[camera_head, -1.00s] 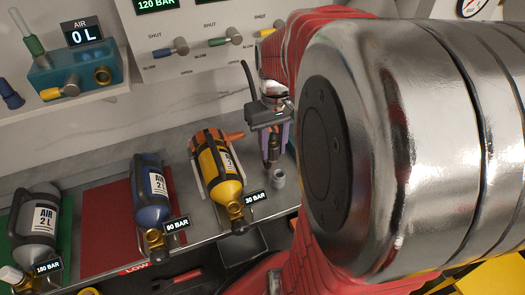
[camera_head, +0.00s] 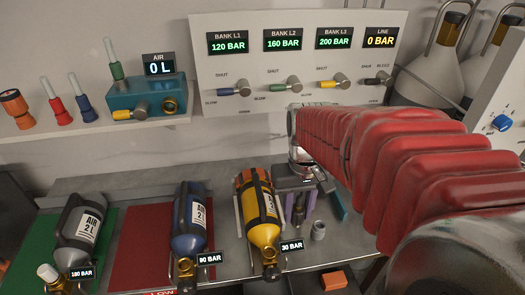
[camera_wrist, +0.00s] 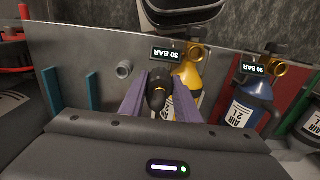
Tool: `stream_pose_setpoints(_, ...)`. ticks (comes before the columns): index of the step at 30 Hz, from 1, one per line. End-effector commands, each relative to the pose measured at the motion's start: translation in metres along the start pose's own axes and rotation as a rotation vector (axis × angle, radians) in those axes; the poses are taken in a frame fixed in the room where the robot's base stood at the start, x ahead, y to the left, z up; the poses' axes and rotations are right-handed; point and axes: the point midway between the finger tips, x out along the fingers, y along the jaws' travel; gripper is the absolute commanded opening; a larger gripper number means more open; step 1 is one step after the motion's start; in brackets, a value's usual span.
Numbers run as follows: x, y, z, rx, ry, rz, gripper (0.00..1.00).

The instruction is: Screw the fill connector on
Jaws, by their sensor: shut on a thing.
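My gripper (camera_head: 299,208) is beside the yellow cylinder, on its right in the head view. In the wrist view its purple-grey fingers (camera_wrist: 160,98) are shut on the dark fill connector (camera_wrist: 157,90), which has a brass-coloured centre. The connector's far end is hard to make out. The yellow cylinder (camera_head: 262,212), tagged 30 BAR, lies in a cradle with its brass valve (camera_head: 270,256) towards the front edge. In the wrist view the valve (camera_wrist: 196,53) is beyond the fingers, a little to the right, and apart from the connector.
A small grey fitting (camera_head: 318,230) stands right of my gripper. The blue cylinder (camera_head: 188,220), 90 BAR, lies on a red mat; the grey cylinder (camera_head: 82,230), 180 BAR, on a green mat. The valve panel (camera_head: 290,60) behind reads LINE 0 BAR. An orange block (camera_head: 333,280) lies at the front.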

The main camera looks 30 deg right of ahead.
Motion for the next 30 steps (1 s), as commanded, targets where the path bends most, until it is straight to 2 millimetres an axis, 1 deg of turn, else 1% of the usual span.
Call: stream_pose_setpoints(30, -0.001, -0.065, 0.031, -0.002, 0.002, 0.0, 0.0)
